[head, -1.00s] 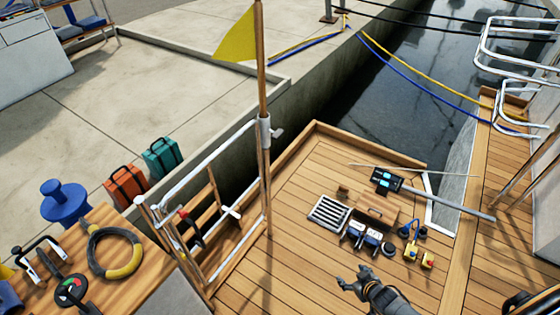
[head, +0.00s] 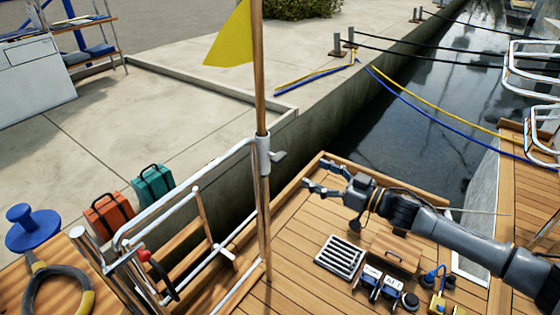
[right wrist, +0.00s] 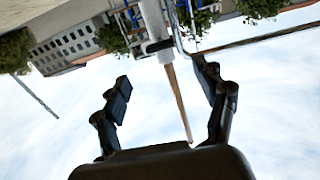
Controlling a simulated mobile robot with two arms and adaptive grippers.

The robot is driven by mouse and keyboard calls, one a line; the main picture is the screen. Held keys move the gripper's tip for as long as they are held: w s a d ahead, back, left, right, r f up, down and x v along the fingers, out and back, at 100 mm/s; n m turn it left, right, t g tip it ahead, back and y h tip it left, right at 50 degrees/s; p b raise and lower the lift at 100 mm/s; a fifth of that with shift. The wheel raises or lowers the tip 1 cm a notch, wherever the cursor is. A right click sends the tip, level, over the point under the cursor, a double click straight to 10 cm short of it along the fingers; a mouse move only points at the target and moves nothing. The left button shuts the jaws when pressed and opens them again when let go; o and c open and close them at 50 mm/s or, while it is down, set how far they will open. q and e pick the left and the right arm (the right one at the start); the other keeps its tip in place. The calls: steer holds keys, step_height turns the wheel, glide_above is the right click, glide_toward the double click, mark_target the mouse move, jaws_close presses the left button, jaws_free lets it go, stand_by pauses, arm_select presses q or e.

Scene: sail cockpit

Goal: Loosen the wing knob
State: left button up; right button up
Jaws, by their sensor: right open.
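The wing knob (head: 279,157) is a small grey lever-like piece on the right side of the white sleeve (head: 263,150). The sleeve holds the upright wooden flagpole (head: 260,100) at the stern rail. My right gripper (head: 308,178) is open and empty, to the right of the knob and apart from it, fingers pointing left toward the pole. In the right wrist view the spread fingers (right wrist: 162,78) frame the pole (right wrist: 178,100), with the white sleeve (right wrist: 154,20) and the knob (right wrist: 158,46) beyond them. My left gripper is not in view.
A white tubular rail (head: 185,200) stands left of the pole. A yellow flag (head: 233,40) hangs above. A metal grate (head: 340,256) and small gear lie on the wooden deck below my arm. Orange (head: 108,216) and teal (head: 152,186) cases stand on the quay.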

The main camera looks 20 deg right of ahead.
mark_target(283, 159)
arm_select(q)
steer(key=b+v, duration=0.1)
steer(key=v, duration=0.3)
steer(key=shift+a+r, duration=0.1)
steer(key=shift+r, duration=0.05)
arm_select(e)
steer(key=x, duration=1.2)
steer(key=shift+c, duration=0.4)
steer(key=c, duration=1.1)
